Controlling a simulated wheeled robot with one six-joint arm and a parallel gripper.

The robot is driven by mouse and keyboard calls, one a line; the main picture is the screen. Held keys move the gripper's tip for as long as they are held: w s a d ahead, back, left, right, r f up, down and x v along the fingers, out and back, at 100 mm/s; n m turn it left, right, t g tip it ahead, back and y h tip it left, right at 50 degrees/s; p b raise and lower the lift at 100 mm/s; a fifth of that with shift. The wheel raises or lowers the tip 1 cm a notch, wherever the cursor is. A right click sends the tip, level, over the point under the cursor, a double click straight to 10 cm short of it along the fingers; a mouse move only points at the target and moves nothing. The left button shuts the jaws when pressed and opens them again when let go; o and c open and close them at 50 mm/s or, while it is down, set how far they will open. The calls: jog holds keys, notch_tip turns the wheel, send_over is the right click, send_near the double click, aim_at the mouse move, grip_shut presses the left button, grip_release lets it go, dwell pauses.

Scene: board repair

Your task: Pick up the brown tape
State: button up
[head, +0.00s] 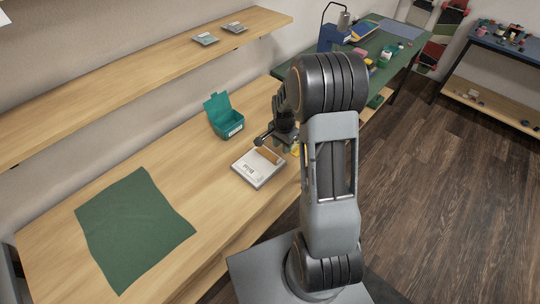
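A small brown piece (269,156), which may be the brown tape, shows at the far edge of a flat white labelled box (257,169) on the wooden workbench. It is too small for me to tell whether it is a separate thing or part of the box. My gripper (268,140) is low over the bench, just behind the white box and close to the brown piece. My arm hides part of the area to its right. The finger gap is too small to read, and I see nothing clearly held.
An open teal box (224,118) stands behind the gripper to the left. A green cloth (135,230) lies on the bench at left. A yellow item (295,150) shows partly beside my arm. A wall shelf (130,78) runs above. Bare bench (190,165) lies between cloth and boxes.

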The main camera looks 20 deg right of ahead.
aim_at(268, 153)
jog(key=shift+a+f+p, duration=0.15)
jog(key=shift+f+p, duration=0.3)
jog(key=shift+f, duration=3.05)
grip_shut()
